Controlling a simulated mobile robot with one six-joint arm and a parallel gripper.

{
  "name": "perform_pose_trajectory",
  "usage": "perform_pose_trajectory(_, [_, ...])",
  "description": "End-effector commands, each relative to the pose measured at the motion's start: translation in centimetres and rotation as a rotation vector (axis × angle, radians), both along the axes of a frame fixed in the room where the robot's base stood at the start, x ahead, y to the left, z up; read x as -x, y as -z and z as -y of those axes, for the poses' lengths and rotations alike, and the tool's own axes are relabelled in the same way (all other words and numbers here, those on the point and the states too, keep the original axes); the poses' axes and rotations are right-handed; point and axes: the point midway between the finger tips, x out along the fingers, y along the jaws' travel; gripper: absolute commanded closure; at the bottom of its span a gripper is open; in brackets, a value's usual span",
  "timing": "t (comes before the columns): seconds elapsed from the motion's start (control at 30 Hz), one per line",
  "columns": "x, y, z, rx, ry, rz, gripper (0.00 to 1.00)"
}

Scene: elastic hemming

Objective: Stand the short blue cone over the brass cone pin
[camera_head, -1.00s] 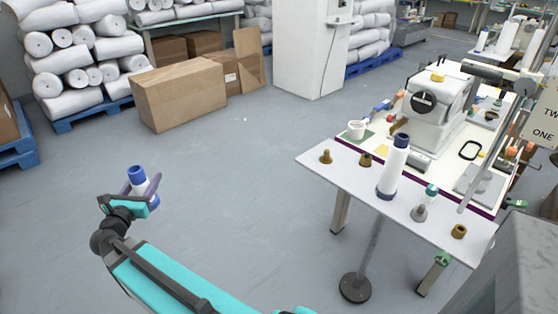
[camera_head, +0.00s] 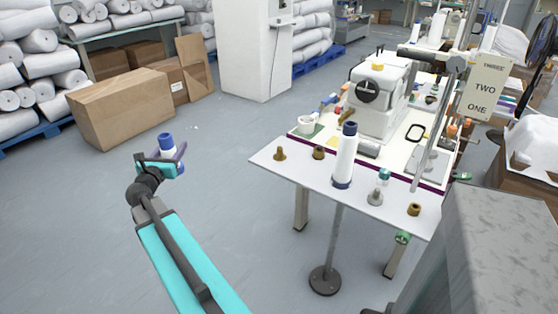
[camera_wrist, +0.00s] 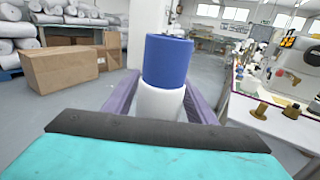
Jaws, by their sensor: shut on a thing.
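My gripper (camera_head: 167,163) is shut on the short blue cone (camera_head: 166,141), a white body with a blue top. It is held upright over open floor, left of the table. The short blue cone (camera_wrist: 168,62) also fills the middle of the wrist view, between the purple fingers. The brass cone pin (camera_head: 279,154), with a wide foot and a narrow upright tip, stands bare near the white table's left corner. It also shows in the wrist view (camera_wrist: 260,110), right of the held cone and apart from it.
A sewing machine (camera_head: 380,100) stands behind.

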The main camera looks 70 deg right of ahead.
Motion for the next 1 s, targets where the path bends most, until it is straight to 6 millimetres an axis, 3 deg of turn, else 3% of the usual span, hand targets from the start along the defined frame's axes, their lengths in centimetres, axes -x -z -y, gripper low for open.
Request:
perform_pose_trajectory(0.1, [2.1, -0.3, 3.6, 0.002, 0.03, 0.002, 0.74])
perform_pose_trajectory(0.47, [9.4, -1.5, 13.1, 0.001, 0.104, 0.002, 0.74])
perform_pose_trajectory(1.0, [23.6, -3.7, 25.2, 0.002, 0.217, 0.002, 0.74])
